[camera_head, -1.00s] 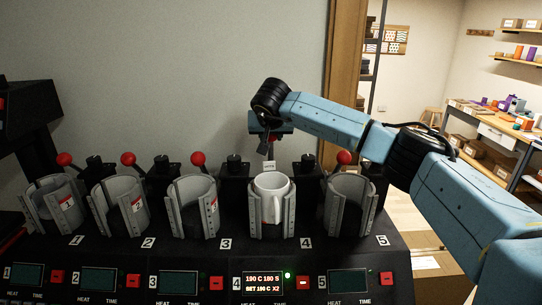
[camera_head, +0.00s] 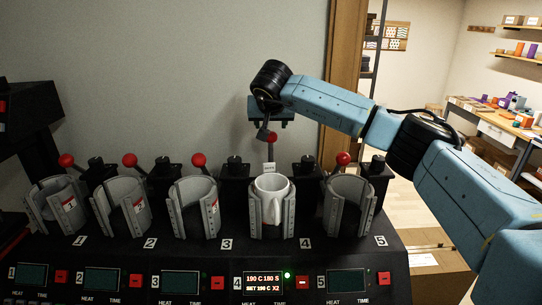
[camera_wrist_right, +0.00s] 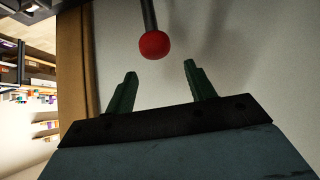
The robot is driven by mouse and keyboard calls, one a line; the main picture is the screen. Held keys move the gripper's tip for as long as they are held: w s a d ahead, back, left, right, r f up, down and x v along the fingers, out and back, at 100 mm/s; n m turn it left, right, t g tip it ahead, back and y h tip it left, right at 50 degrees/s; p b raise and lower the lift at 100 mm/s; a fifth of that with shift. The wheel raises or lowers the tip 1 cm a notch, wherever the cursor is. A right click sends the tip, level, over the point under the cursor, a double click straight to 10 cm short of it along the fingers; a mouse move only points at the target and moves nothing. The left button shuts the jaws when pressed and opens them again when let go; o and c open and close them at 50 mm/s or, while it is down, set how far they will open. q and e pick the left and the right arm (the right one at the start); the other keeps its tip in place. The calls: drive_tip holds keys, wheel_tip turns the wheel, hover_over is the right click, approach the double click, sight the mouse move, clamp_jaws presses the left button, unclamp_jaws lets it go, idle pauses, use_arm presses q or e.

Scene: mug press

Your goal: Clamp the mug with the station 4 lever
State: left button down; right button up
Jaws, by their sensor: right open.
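The white mug (camera_head: 270,208) stands upright in the station 4 clamp (camera_head: 286,215), between its grey jaws. The station 4 lever's red knob (camera_head: 272,137) shows behind and above the mug, just under my right gripper (camera_head: 265,131). In the wrist view the red knob (camera_wrist_right: 155,45) hangs on a dark rod, beyond the fingertips and roughly in line with the gap between them. My right gripper (camera_wrist_right: 160,69) is open, with nothing between its fingers. I cannot tell how close it is to touching the knob. My left gripper is not in view.
Empty clamps flank the mug at station 3 (camera_head: 180,215) and station 5 (camera_head: 336,210), with red lever knobs (camera_head: 198,160) (camera_head: 343,158) behind. The station 4 display (camera_head: 263,282) is lit, with a green light. A plain wall rises behind; shelves and a workbench stand far right.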

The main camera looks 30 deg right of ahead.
drive_tip(key=shift+s+a+r, duration=0.1)
drive_tip(key=shift+s+r, duration=0.1)
drive_tip(key=shift+r, duration=0.85)
drive_tip(key=shift+r, duration=0.1)
drive_tip(key=v, duration=0.5)
drive_tip(key=shift+s+a+r, duration=0.15)
drive_tip(key=shift+s+r, duration=0.1)
drive_tip(key=shift+s, duration=0.05)
